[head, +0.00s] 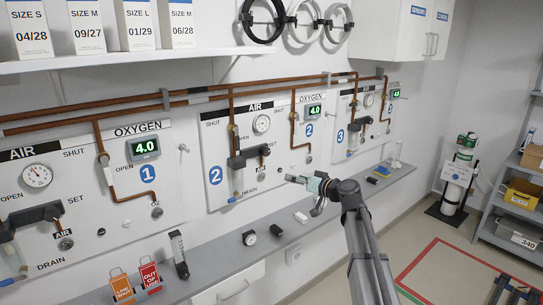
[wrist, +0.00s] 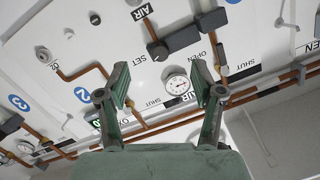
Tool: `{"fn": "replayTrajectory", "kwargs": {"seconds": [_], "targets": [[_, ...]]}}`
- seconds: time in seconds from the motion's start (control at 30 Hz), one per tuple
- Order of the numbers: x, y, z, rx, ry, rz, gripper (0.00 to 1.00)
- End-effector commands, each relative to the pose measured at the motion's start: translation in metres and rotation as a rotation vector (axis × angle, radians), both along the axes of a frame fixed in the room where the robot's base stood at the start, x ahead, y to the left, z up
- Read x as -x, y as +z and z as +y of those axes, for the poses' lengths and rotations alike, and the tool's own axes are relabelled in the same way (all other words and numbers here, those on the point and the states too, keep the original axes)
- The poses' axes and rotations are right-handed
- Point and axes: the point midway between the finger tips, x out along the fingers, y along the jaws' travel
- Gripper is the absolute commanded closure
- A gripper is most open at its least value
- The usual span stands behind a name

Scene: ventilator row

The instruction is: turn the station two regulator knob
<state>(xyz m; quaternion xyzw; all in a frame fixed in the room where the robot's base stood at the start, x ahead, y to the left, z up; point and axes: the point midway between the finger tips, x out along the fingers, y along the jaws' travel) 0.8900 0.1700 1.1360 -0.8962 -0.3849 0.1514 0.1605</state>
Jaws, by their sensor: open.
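The station two panel (head: 222,145) is the middle white panel in the head view, marked with a blue 2. Its dark regulator block (head: 243,158) has a dark knob (head: 265,150) at its right end. In the wrist view, upside down, the same knob (wrist: 157,51) shows beside the word SET, with the regulator block (wrist: 184,39) to its right. My gripper (head: 294,179) is open and empty, right of and below the knob in the head view. In the wrist view my gripper (wrist: 160,78) has its fingers apart, with the knob beyond and apart from them.
A round gauge (wrist: 177,84) and copper pipes (head: 233,108) are near the regulator. A grey ledge (head: 205,232) runs below the panels, holding small items such as a white block (head: 300,217) and a black-rimmed gauge (head: 249,236). A shelf (head: 140,59) overhangs the left panels.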

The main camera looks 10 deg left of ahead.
Motion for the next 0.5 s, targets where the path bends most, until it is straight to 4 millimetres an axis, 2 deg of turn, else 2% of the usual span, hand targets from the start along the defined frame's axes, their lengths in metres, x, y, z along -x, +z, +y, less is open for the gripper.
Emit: {"fn": "replayTrajectory", "kwargs": {"seconds": [0.03,0.17,0.33,0.5], "targets": [[-0.012,0.017,0.0,-0.02,-0.005,-0.055,0.33],[-0.019,0.033,-0.003,-0.037,-0.025,-0.163,0.33],[-0.022,0.036,-0.004,0.009,-0.034,-0.231,0.33],[-0.032,0.037,0.005,0.015,-0.033,-0.235,0.33]]}}
